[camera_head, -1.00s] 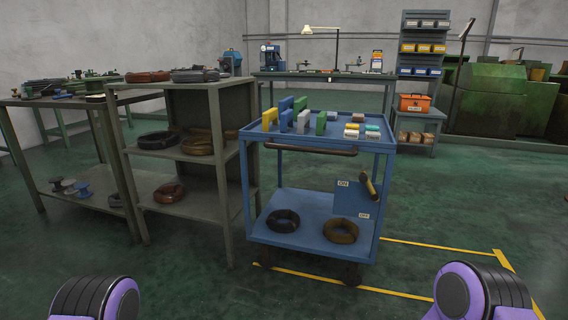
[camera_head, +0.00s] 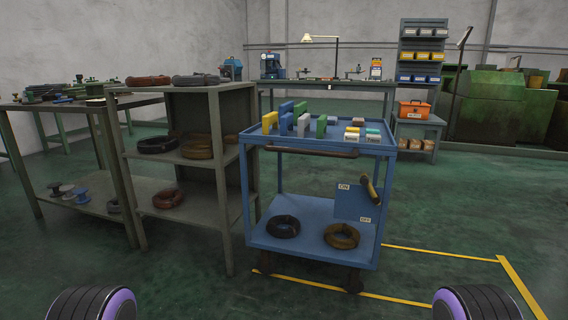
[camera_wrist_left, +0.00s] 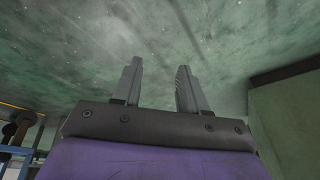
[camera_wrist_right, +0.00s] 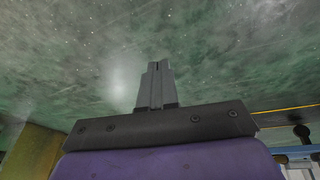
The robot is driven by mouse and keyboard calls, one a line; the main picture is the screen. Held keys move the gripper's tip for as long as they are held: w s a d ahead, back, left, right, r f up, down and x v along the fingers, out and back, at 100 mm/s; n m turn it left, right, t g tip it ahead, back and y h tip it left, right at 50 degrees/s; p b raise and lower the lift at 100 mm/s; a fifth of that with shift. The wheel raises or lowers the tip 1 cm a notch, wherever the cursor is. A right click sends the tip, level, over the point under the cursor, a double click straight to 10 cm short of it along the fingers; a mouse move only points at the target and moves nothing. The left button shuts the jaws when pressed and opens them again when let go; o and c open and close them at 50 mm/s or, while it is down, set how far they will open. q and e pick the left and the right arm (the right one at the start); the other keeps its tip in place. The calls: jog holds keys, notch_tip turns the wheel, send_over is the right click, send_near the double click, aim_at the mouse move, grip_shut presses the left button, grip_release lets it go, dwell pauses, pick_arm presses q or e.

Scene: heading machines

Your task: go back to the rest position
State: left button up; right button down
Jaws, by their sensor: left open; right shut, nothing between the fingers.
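My left gripper (camera_wrist_left: 157,85) shows in the left wrist view with its two fingers apart and nothing between them, the green floor behind. My right gripper (camera_wrist_right: 155,85) shows in the right wrist view with its fingers pressed together and nothing held. In the head view neither gripper shows. Only dark and purple parts of my two arms show there, low at the left and right bottom edges.
A blue cart (camera_head: 315,207) stands ahead, with coloured blocks on top and two wire coils below. Grey shelves (camera_head: 226,158) with coils stand to its left. A workbench (camera_head: 340,83) is behind. Green floor (camera_head: 440,225) is open at right.

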pick_arm(q)
notch_tip(320, 180, up, 33)
jog(key=w+p, duration=0.1)
jog(key=p, duration=3)
jog(key=shift+a+n+t+y+p, duration=0.3)
jog(key=shift+a+n+t+p, duration=0.05)
jog(key=shift+n+t+p, duration=0.05)
pick_arm(e)
notch_tip(320, 180, up, 33)
jog(key=w, duration=0.1)
jog(key=shift+w+d+m+t+h, duration=0.15)
jog(key=shift+d+m+t+h, duration=0.15)
jog(key=shift+m+t, duration=0.1)
